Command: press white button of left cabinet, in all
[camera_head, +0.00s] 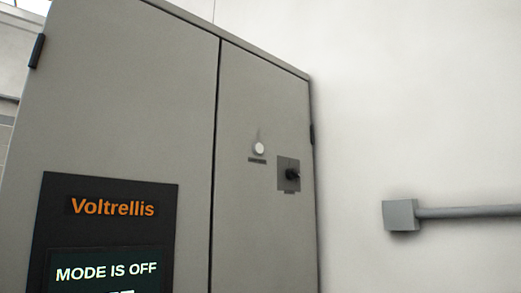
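A grey cabinet (160,110) with two doors fills the left and middle of the head view. A small round white button (258,148) sits on its right door, with a small dark label below it. A black rotary switch (292,175) on a dark square plate is to the right of the button and a little lower. The screen's lower part is cut off. Neither of my grippers shows, and nothing touches the button.
A pale wall (420,90) stands to the right of the cabinet. A grey box (400,215) with a conduit (470,211) running right is fixed to it. Nothing blocks the view of the cabinet front. The floor is not visible.

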